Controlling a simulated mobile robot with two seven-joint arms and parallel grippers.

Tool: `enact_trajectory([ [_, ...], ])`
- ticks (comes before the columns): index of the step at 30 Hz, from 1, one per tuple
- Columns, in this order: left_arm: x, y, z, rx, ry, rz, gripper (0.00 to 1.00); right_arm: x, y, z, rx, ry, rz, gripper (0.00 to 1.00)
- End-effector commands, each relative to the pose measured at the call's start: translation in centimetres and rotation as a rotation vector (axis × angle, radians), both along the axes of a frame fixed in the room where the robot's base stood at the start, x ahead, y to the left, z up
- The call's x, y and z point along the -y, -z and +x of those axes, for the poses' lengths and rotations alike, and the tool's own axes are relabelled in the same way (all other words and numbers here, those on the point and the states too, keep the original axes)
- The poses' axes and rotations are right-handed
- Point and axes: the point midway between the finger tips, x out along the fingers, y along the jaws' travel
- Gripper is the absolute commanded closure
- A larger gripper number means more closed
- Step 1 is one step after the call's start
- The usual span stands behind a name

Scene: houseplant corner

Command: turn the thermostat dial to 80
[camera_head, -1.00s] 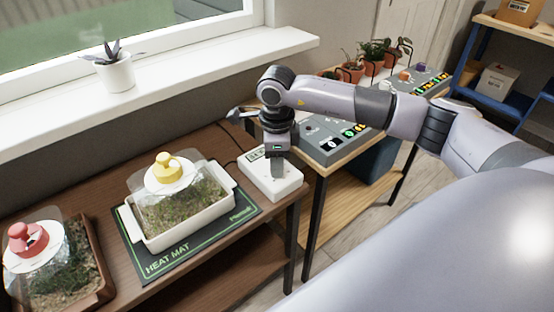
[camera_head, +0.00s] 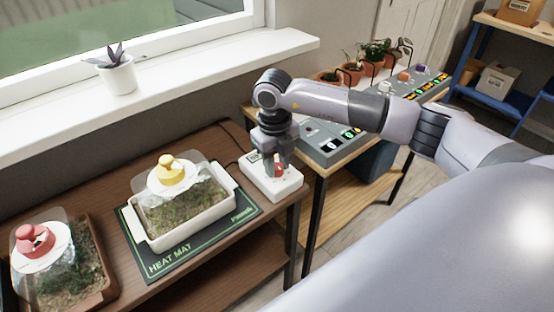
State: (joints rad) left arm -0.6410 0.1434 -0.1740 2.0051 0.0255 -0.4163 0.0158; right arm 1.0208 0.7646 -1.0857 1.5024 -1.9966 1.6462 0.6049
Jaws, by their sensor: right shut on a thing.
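The thermostat (camera_head: 290,187) is a white box on the right end of the brown table, beside the heat mat. My right gripper (camera_head: 276,170) comes down over the box from above and is shut on the dial (camera_head: 279,170), of which a small red part shows between the fingers. The rest of the dial and its scale are hidden by the gripper. My left gripper is not in view.
A green-edged heat mat (camera_head: 182,262) carries a white tray (camera_head: 196,236) with a yellow-knobbed clear cover. A brown tray (camera_head: 104,295) with a red-knobbed cover stands at the left. A grey control panel (camera_head: 325,150) sits on the bench to the right.

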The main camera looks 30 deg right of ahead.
Motion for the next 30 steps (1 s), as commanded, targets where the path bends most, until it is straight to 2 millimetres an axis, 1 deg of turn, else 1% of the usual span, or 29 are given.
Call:
enact_trajectory([
  [1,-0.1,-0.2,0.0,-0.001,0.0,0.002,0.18,0.0,-0.3,0.1,0.002,0.047,0.0,0.98],
  [9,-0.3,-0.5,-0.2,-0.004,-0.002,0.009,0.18,0.1,-0.3,0.1,0.002,0.304,-0.001,0.98],
  [18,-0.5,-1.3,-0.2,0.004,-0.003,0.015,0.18,0.0,-0.3,0.2,0.002,0.56,0.0,0.98],
  [24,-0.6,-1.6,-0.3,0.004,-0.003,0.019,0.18,0.0,-0.2,0.2,0.003,0.685,0.001,0.98],
  [30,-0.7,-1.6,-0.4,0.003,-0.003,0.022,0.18,0.1,-0.2,0.2,0.003,0.763,0.0,0.98],
])
